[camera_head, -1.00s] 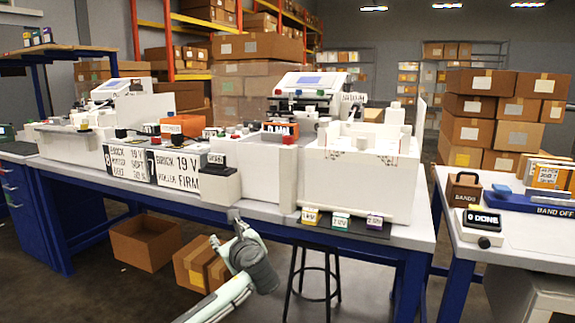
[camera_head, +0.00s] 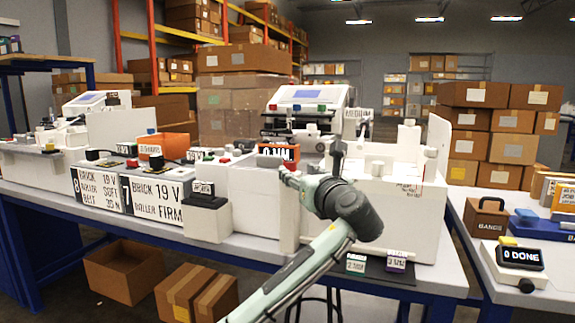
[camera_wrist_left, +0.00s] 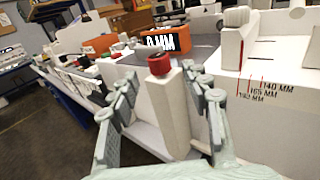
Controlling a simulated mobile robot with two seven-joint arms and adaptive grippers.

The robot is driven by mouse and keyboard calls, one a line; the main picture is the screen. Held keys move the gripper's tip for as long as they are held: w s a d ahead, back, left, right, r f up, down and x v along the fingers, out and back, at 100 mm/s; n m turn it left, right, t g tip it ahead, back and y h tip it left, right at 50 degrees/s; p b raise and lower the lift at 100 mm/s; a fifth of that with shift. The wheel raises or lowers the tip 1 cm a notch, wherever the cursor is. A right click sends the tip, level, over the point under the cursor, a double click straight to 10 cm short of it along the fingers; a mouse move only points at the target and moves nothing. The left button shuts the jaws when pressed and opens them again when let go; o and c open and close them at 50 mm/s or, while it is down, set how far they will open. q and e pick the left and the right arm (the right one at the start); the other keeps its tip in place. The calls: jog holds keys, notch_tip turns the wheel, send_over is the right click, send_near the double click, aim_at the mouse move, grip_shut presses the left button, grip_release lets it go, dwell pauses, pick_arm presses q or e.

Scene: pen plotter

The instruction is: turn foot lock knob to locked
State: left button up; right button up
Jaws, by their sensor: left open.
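A red knob (camera_wrist_left: 160,64) tops a narrow white post (camera_wrist_left: 176,115) at the front of the white machine. No readable label shows on it, so I cannot tell its lock setting. In the head view, a bit of red (camera_head: 284,170) shows above the post (camera_head: 290,225), beside my gripper. My left gripper (camera_head: 312,168) is at the front of the machine, partly hidden by its own wrist. In the left wrist view its fingers (camera_wrist_left: 164,84) are spread on either side of the post, with gaps; the knob stands beyond the tips. My right gripper is out of view.
The white machine housing with millimetre marks (camera_wrist_left: 262,88) stands to the right. A black-topped white box (camera_head: 207,215) stands left of the post. Small labelled blocks (camera_head: 397,260) lie at the table's front edge.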

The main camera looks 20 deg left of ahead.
aim_at(292, 167)
pick_arm(q)
jog(key=x, duration=0.6)
jog(key=shift+a, duration=0.2)
jog(key=shift+c, duration=0.3)
grip_shut()
